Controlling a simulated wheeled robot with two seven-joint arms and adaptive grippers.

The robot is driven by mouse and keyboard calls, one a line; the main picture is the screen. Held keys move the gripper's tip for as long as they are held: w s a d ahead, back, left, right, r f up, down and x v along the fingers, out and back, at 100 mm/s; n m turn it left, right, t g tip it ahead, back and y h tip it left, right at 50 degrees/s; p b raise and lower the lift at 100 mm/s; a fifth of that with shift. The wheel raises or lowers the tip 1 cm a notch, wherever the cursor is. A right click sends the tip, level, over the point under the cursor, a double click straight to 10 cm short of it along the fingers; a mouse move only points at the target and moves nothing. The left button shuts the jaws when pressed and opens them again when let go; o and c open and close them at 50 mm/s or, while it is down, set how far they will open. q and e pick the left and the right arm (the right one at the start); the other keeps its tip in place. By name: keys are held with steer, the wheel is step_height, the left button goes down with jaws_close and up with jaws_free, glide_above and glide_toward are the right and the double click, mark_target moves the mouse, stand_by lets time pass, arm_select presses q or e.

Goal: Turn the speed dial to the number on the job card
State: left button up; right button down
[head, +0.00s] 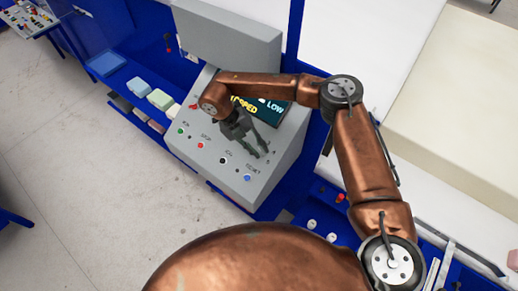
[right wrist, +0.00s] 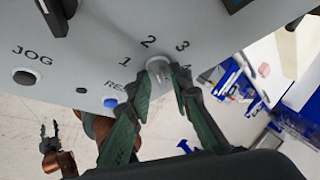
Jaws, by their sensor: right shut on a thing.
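The speed dial (right wrist: 159,68) is a small pale round knob on the grey control panel, with the numbers 1, 2 and 3 printed around it and another number partly covered. My right gripper (head: 260,152) is at the panel's front right in the head view. In the right wrist view its two dark green fingers are on either side of the dial, shut on it. The dial's pointer cannot be made out. No job card can be read. My left gripper (right wrist: 48,133) shows small in the right wrist view, fingers apart and empty.
The panel (head: 205,165) has a green button (head: 180,131), a red one (head: 200,145), a black JOG button (head: 222,160) and a blue button (head: 247,177). Bins (head: 160,99) stand left of the panel.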

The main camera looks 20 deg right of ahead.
steer(key=c, duration=2.1)
jaws_free()
steer(key=v, duration=1.2)
steer(key=shift+a+r, duration=0.1)
